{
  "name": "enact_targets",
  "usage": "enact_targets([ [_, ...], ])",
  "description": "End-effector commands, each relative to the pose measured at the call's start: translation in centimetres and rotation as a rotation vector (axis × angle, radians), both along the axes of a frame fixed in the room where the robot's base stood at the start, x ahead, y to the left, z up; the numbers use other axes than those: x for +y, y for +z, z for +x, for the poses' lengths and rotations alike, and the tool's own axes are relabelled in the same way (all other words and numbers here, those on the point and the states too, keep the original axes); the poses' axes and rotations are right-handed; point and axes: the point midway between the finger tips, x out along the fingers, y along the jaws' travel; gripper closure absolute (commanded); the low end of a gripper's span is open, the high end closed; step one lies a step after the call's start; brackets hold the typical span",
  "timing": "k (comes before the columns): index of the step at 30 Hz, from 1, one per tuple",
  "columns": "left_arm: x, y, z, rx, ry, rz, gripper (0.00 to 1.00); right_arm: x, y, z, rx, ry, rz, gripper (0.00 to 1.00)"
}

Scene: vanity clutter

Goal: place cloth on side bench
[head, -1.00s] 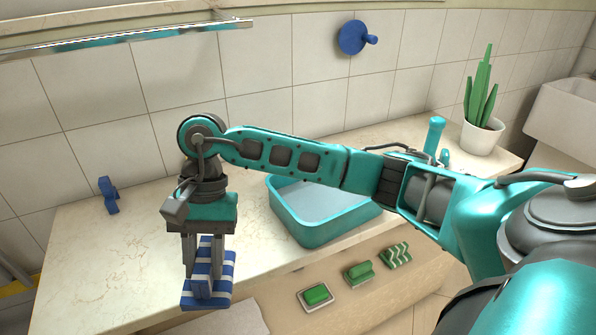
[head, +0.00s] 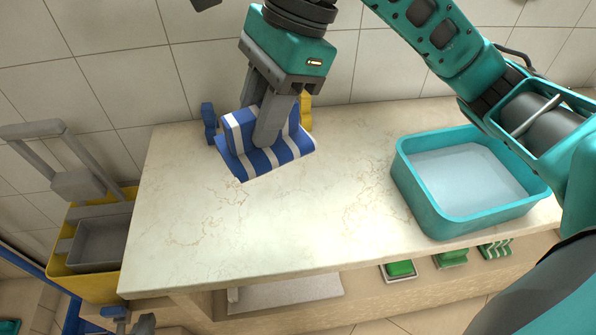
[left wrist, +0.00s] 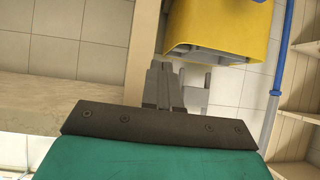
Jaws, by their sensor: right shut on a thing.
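The blue-and-white striped cloth (head: 238,165) hangs folded from my right gripper (head: 268,138) in the head view. The gripper is shut on it, pointing down over the back left of the marble-topped bench (head: 240,235). The cloth's lower part is at or just above the top; I cannot tell if it touches. My left gripper (left wrist: 163,80) is low in front of the bench in the left wrist view, fingers together and nothing seen between them. Part of it shows at the bottom left of the head view (head: 142,324).
A small blue object (head: 208,122) and a yellow one (head: 305,110) stand close to the cloth by the wall. A teal tub (head: 425,205) stands at the right. A yellow mop bucket (head: 88,287) is left of the bench. Green items sit lower. The bench middle is clear.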

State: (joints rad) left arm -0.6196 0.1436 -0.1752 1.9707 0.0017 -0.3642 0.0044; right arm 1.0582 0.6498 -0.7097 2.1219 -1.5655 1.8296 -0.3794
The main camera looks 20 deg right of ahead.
Motion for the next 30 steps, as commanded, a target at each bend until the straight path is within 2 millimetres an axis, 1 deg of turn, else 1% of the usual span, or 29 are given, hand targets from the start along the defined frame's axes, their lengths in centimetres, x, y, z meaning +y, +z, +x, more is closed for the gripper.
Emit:
enact_targets([
  [1,0.0,-0.3,-0.1,0.003,0.000,0.001,1.00,0.0,-1.2,-0.1,0.005,0.000,-0.002,1.00],
  [9,-0.1,-1.2,-0.2,0.018,-0.002,-0.001,1.00,-0.1,-8.4,-0.2,0.008,0.000,-0.002,1.00],
  [12,-0.3,-1.2,-0.1,0.014,-0.005,-0.006,1.00,-0.1,-11.0,-0.1,0.008,-0.001,-0.001,1.00],
  [15,-0.4,-1.2,0.1,0.010,-0.007,-0.007,1.00,0.0,-13.1,-0.1,0.007,0.000,-0.001,1.00],
  [18,-0.5,-1.0,0.3,0.005,-0.008,-0.009,1.00,0.0,-14.4,-0.1,0.004,0.002,0.000,1.00],
  [23,-0.6,-0.7,0.4,-0.001,-0.009,-0.011,1.00,0.0,-15.3,0.0,0.002,0.000,0.000,1.00],
  [25,-0.6,-0.7,0.5,-0.002,-0.009,-0.012,1.00,0.0,-16.0,0.0,0.004,0.001,0.000,1.00],
  [30,-0.7,-1.0,0.4,0.003,-0.010,-0.013,1.00,0.0,-18.7,-0.1,0.004,0.001,0.000,1.00],
])
